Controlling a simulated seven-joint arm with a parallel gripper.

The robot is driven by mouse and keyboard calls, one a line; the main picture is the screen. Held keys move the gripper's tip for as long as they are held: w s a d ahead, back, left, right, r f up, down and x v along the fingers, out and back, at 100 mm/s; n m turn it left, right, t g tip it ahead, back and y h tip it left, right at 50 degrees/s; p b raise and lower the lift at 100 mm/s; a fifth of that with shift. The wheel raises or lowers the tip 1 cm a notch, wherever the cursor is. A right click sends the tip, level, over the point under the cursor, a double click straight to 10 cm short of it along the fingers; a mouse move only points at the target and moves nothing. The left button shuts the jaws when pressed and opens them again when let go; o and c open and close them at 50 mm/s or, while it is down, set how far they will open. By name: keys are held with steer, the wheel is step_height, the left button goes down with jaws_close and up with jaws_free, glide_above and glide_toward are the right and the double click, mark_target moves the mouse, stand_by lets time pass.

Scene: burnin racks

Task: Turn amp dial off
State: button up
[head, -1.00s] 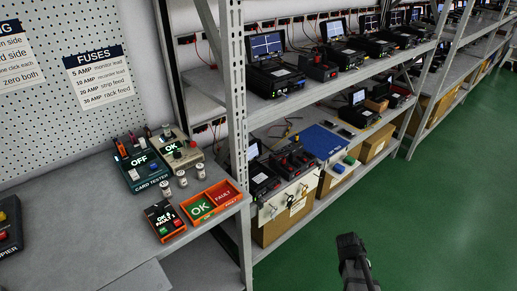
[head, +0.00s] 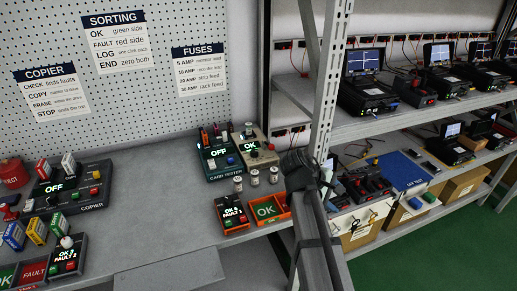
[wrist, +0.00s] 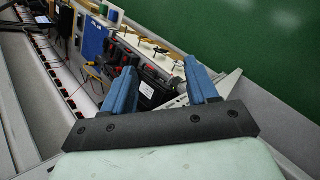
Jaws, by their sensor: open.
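A beige tester (head: 254,152) at the back right of the workbench has a lit OK screen and a red knob. The dark CARD TESTER (head: 218,160) with a lit display stands to its left, touching or very close. My gripper shows in the wrist view (wrist: 160,68) with two blue fingers apart and nothing between them. In the head view my dark arm end crosses the shelf post, right of the beige tester and apart from it; its fingers are not clear there.
Several small cylinders (head: 255,177) stand in front of the testers. An OK box (head: 232,213) and an orange tray (head: 268,209) lie nearer. The COPIER unit (head: 75,190) is at left. A metal shelf post (head: 325,85) rises at right. The middle bench (head: 150,225) is clear.

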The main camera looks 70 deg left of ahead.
steer(key=s+a+r+n+y, duration=0.1)
steer(key=s+a+r+n, duration=0.1)
steer(key=s+a+r, duration=0.4)
step_height(320, 180, up, 7)
steer(key=n+g, duration=0.7)
steer(key=g, duration=0.1)
glide_above(254, 151)
step_height(254, 151, down, 13)
steer(key=shift+w+f, duration=0.1)
steer(key=shift+f, duration=0.05)
steer(key=c, duration=1.1)
